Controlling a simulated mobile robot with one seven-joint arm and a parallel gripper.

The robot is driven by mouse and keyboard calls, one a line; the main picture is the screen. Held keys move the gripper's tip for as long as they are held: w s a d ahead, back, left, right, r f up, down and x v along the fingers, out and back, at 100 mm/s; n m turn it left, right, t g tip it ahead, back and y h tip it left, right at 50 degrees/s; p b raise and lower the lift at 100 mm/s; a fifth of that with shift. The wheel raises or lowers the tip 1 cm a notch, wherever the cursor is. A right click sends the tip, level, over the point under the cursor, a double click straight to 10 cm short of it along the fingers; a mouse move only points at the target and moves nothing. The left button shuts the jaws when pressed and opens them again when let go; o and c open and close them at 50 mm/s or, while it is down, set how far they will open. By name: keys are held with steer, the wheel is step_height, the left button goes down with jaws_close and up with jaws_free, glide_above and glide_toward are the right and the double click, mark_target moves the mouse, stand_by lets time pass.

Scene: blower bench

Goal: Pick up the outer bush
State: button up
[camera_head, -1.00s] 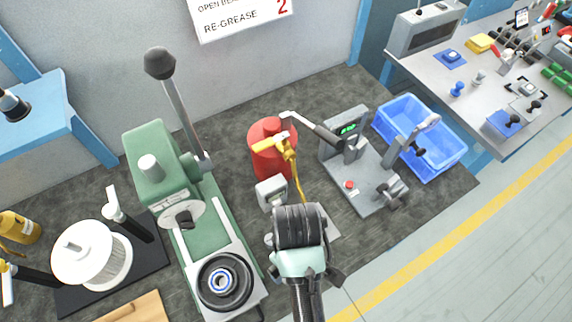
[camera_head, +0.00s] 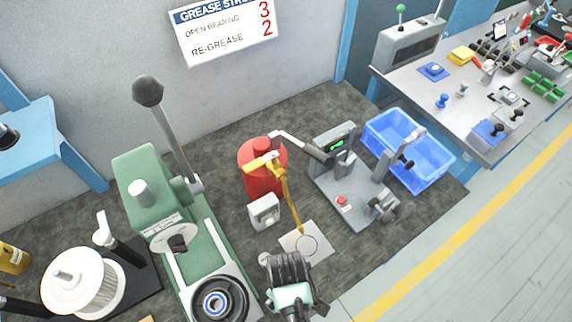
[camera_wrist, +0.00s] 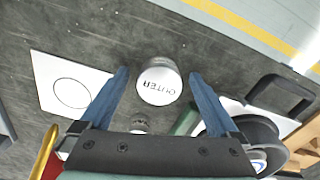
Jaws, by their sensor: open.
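The outer bush (camera_wrist: 160,86) is a short pale metal cylinder with "OUTER" on its top face, in the middle of the wrist view. It stands upright on the dark bench mat. My gripper (camera_wrist: 159,76) is open, with one blue finger on each side of the bush and a visible gap to both. I cannot tell how far above the bush the fingertips are. In the head view my gripper (camera_head: 287,268) hangs over the front of the bench and its fingers are hidden.
A smaller dark knurled piece (camera_wrist: 140,122) stands close behind the bush. A white card with a circle (camera_head: 305,244) lies beside it. The green press (camera_head: 203,235) with a bearing in a black ring (camera_head: 219,301) is left. A red can (camera_head: 262,170) and blue bin (camera_head: 410,150) stand farther back.

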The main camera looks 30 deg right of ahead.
jaws_close()
stand_by(0.4)
